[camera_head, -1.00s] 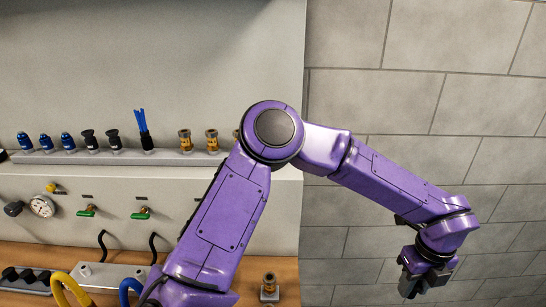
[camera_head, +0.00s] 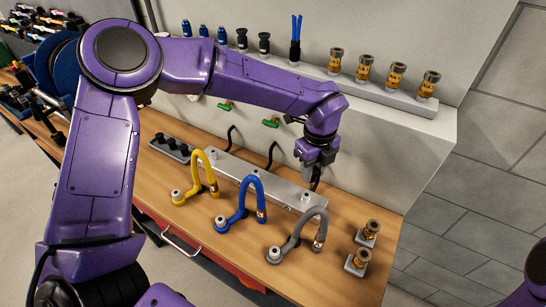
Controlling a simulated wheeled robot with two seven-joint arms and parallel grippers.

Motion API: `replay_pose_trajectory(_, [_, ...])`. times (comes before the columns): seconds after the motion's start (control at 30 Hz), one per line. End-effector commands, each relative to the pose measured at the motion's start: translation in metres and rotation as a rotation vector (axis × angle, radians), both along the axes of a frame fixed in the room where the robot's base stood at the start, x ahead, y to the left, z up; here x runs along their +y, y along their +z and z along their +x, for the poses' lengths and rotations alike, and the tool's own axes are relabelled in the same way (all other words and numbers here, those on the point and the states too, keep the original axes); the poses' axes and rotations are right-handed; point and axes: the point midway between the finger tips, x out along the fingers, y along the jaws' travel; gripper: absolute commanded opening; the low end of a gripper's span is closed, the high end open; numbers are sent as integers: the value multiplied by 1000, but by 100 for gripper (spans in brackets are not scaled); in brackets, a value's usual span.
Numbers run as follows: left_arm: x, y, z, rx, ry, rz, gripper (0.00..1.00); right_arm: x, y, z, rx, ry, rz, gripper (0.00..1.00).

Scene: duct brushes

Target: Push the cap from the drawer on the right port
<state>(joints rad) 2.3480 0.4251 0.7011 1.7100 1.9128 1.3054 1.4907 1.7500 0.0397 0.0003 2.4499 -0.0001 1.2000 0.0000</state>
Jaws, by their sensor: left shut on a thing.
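My left gripper (camera_head: 314,176) reaches down over the right end of the long metal port box (camera_head: 262,183) on the bench. It is shut on a small dark thing, most likely the cap, which is mostly hidden by the fingers. A small stud on the box top, the right port (camera_head: 305,196), shows just below and left of the fingertips. I cannot tell whether the held thing touches it. The drawer (camera_head: 215,255) is under the front edge of the bench, with a light handle (camera_head: 182,243). My right gripper is out of view.
Yellow (camera_head: 211,170), blue (camera_head: 243,198) and grey (camera_head: 302,230) hoses arch in front of the box. Two brass fittings (camera_head: 368,232) (camera_head: 356,262) stand at the right. A black holder (camera_head: 171,148) is at the left. A shelf above carries several fittings.

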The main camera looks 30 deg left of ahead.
Motion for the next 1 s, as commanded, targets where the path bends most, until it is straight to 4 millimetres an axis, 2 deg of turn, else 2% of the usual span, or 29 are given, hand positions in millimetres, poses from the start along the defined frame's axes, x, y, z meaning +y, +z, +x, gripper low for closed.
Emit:
replay_pose_trajectory(0.57, [2, -2, -1, 0, 3, 0, 6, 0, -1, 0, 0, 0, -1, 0])
replay_pose_trajectory(0.77, [2, -13, -1, 0, 3, 0, 6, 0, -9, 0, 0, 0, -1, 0])
replay_pose_trajectory(1.0, [2, -36, -1, 1, 3, 0, 6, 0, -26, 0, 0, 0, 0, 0])
